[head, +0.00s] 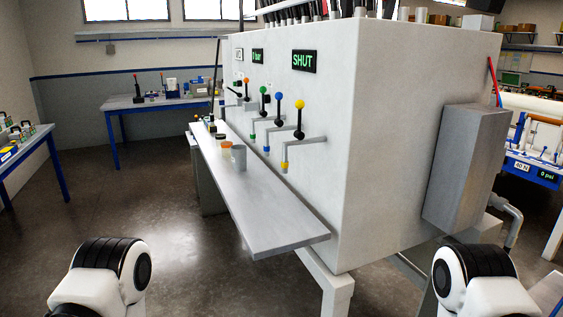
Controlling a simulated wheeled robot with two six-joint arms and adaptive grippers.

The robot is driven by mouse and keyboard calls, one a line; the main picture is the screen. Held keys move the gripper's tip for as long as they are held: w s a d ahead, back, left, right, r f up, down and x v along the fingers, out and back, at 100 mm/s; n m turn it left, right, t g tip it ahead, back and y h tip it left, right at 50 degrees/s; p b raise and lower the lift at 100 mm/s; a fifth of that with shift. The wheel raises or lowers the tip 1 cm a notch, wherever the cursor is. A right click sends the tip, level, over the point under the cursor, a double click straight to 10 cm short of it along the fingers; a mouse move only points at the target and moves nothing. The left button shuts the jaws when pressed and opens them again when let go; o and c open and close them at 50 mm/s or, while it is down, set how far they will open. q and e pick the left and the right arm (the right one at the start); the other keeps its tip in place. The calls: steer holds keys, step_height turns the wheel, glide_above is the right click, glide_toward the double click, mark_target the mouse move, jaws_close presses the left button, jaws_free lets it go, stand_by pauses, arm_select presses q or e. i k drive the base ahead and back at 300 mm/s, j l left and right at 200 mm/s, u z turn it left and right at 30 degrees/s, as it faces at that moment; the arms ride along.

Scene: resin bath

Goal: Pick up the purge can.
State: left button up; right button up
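A grey metal can (239,158), which looks like the purge can, stands upright on the long grey shelf (265,208) along the front of a big white machine. A small orange-brown jar (227,149) and other small items stand just behind it on the shelf. Both of my arms show only as white and black links at the bottom left and bottom right. Neither gripper is in the picture, so nothing shows of their fingers, and no gripper is near the can.
The white machine (400,120) has levers with coloured knobs and spouts (303,143) jutting over the shelf, and a display reading SHUT (303,61). The shelf's near end is bare. Blue-legged tables (145,103) stand at the left. The floor (170,190) left of the shelf is clear.

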mark_target(238, 151)
steer(key=i+j+z, duration=0.1)
steer(key=z, duration=0.35)
steer(key=j+z, duration=0.15)
steer(key=z, duration=0.25)
steer(key=i+j+z, duration=0.1)
steer(key=z, duration=0.35)
steer(key=j+z, duration=0.25)
steer(key=z, duration=0.2)
steer(key=j+z, duration=0.2)
steer(key=z, duration=0.2)
steer(key=j+z, duration=0.15)
steer(key=z, duration=0.3)
